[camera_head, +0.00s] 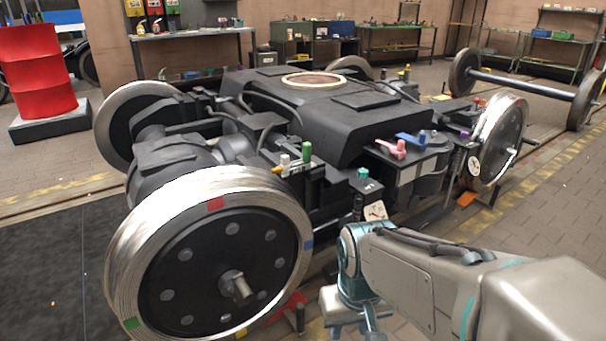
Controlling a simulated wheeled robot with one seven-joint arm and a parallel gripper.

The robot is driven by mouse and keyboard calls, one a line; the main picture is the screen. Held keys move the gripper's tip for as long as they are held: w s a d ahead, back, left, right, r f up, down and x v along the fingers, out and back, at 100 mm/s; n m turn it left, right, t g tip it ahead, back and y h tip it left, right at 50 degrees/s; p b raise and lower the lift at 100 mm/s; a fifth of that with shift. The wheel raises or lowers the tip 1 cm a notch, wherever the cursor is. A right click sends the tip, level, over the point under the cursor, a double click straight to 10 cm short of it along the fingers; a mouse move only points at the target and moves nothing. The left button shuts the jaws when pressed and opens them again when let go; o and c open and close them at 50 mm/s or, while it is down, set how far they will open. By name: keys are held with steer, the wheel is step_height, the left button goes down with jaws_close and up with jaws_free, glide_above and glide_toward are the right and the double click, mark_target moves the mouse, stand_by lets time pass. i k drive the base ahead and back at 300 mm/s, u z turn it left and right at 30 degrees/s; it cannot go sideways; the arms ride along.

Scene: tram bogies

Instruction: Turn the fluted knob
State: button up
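A small teal knob (362,173) sits on top of a dark block at the near side of the bogie. It may be the fluted knob, but flutes are too small to make out. Other small coloured fittings show too: a green one (307,151), a pink one (391,148) and a blue one (411,138). My gripper (352,331) is at the bottom of the view, below the teal knob and apart from it. It points downward and the bottom edge of the picture cuts it off, so its fingertips are hidden.
The black bogie (300,110) fills the middle, with a large steel wheel (220,250) at the near left and another wheel (497,140) at right. A dial gauge (375,211) is below the teal knob. Brick floor at right is mostly clear. A red drum (35,70) stands far left.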

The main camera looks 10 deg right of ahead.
mark_target(362, 173)
steer(key=z, duration=0.05)
steer(key=k, duration=0.3)
steer(key=u, duration=0.8)
steer(key=i, duration=1.05)
steer(key=z, duration=0.9)
